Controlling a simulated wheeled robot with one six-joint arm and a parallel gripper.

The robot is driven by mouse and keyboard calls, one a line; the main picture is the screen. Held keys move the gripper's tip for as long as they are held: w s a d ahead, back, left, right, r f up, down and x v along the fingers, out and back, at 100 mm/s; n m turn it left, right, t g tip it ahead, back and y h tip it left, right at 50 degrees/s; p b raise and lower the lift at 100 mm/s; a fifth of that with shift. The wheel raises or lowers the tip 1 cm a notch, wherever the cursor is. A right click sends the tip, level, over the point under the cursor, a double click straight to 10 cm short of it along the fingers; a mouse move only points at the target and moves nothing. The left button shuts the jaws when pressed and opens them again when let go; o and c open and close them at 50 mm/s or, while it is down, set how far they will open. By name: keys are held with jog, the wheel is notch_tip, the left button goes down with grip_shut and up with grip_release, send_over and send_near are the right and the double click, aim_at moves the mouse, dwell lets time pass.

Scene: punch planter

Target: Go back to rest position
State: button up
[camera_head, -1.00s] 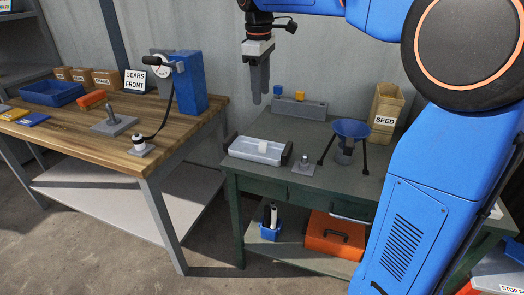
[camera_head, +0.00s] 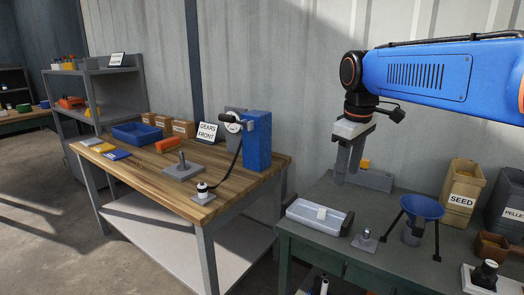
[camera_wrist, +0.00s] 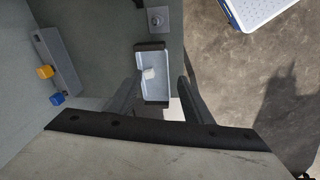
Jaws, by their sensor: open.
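My gripper (camera_head: 350,160) hangs from my blue arm above the back of the green table at the right, pointing down. In the wrist view my gripper (camera_wrist: 155,95) has its two dark fingers apart with nothing held between them. Below it lies a pale tray (camera_head: 300,210) with dark ends and a small white block (camera_head: 321,213) in it. The tray (camera_wrist: 158,95) and the white block (camera_wrist: 149,73) also show in the wrist view, well below the fingers.
A blue funnel (camera_head: 422,206) on a stand, a seed box (camera_head: 461,190) and a pellet bin (camera_head: 506,205) stand right on the green table. A grey rack (camera_head: 372,180) is behind my gripper. The wooden bench (camera_head: 150,185) with a blue press (camera_head: 257,140) stands left.

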jog(key=s+d+f+m+t, duration=0.1)
jog(key=s+f+m, duration=0.3)
jog(key=s+f, duration=0.5)
jog(key=s+d+f+m+t, duration=0.2)
jog(key=s+d+f+m, duration=0.2)
jog(key=s+f, duration=0.5)
jog(key=s, duration=0.5)
jog(key=shift+s+f, duration=0.15)
